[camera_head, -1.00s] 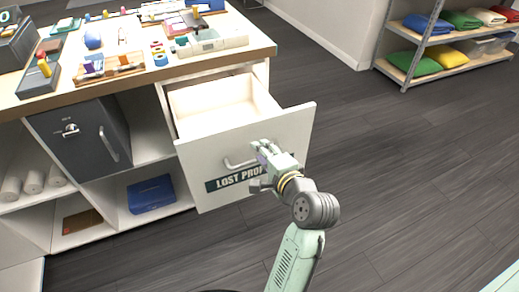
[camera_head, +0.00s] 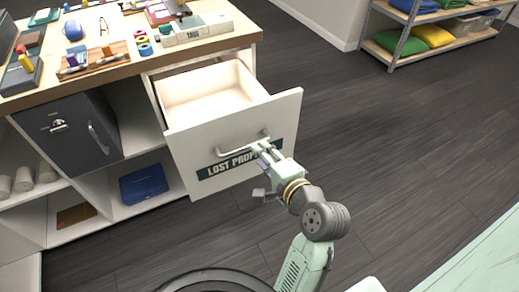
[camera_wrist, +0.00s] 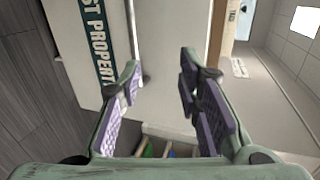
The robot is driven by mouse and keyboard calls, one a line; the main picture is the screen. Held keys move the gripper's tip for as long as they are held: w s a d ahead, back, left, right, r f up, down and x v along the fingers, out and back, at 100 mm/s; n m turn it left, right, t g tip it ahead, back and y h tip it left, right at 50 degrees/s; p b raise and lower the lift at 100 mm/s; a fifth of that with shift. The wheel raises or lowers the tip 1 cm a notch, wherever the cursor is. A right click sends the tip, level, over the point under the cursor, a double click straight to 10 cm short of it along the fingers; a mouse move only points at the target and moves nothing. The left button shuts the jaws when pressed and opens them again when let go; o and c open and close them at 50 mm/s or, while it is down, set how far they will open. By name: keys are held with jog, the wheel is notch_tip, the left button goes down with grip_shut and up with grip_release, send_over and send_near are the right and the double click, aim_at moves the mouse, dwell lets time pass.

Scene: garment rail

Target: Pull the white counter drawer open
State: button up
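The white counter drawer (camera_head: 190,145) stands well out from the counter, its pale inside showing empty from above. Its front carries a dark "LOST PROPERTY" label and a grey bar handle (camera_head: 235,148). My gripper (camera_head: 262,152) is at the handle's right end, in front of the drawer front. In the wrist view my gripper (camera_wrist: 162,68) has its two purple-padded fingers wide apart. The handle (camera_wrist: 132,30) runs by the left fingertip there, and I cannot tell whether they touch. Nothing is held between the fingers.
A dark grey safe (camera_head: 70,135) and a blue box (camera_head: 144,184) sit in the counter's shelves left of the drawer. Small items crowd the wooden countertop (camera_head: 120,70). A metal rack (camera_head: 420,45) stands at the back right. Dark floor (camera_head: 390,130) right of the drawer is clear.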

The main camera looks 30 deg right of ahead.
jog(key=shift+v, duration=0.75)
jog(key=shift+a, duration=0.1)
